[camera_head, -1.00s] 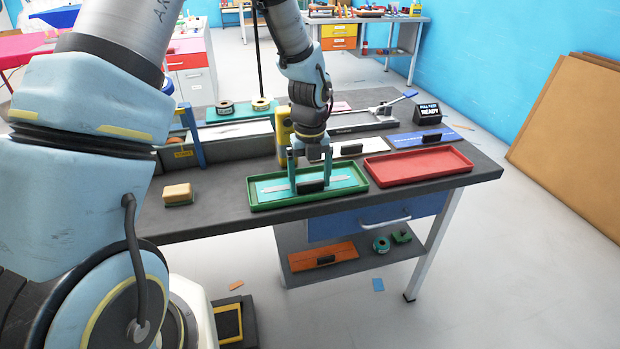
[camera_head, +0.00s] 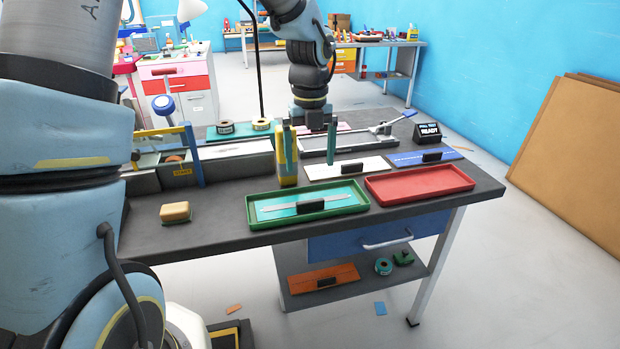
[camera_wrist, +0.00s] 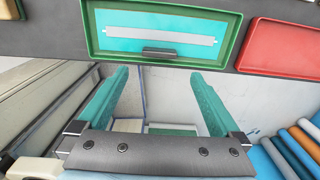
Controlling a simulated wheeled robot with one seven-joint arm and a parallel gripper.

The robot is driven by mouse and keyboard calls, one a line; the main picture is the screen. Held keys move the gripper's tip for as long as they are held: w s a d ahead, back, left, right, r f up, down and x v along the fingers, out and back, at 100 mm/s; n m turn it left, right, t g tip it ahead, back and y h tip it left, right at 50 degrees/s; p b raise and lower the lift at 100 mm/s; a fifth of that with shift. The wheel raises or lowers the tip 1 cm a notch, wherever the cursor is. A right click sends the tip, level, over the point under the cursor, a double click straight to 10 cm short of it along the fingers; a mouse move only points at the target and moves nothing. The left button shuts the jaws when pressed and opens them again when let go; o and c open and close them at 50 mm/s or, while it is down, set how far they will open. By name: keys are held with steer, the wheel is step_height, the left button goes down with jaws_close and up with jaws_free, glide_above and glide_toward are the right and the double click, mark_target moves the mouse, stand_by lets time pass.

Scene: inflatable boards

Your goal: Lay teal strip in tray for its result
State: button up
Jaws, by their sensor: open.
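The teal strip (camera_head: 277,211) lies flat in the green tray (camera_head: 258,224), with a grey bar along it and a black block grip on top. It also shows in the wrist view (camera_wrist: 110,44), inside the green tray's walls. My gripper (camera_head: 308,158) is above the bench, behind and above the green tray. Its two teal fingers are spread apart with nothing between them. The wrist view shows the open fingers (camera_wrist: 160,84) just short of the tray's edge in the picture, apart from the strip.
A red tray (camera_head: 420,186) stands empty to the right. A white board (camera_head: 335,170) and a blue board (camera_head: 405,160) with black grips lie behind. A small sign (camera_head: 428,133) reads "READY". A sponge-like block (camera_head: 175,211) sits at the left. Bare bench lies left of the green tray.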

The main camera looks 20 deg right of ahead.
steer(key=s+a+m, duration=0.2)
steer(key=a+m, duration=1.3)
steer(key=m, duration=0.2)
steer(key=s+a+m+t, duration=0.1)
steer(key=s+a+m, duration=0.1)
steer(key=a+m, duration=1.3)
steer(key=m, duration=0.3)
steer(key=shift+f+m+t, duration=0.3)
steer(key=shift+f, duration=0.05)
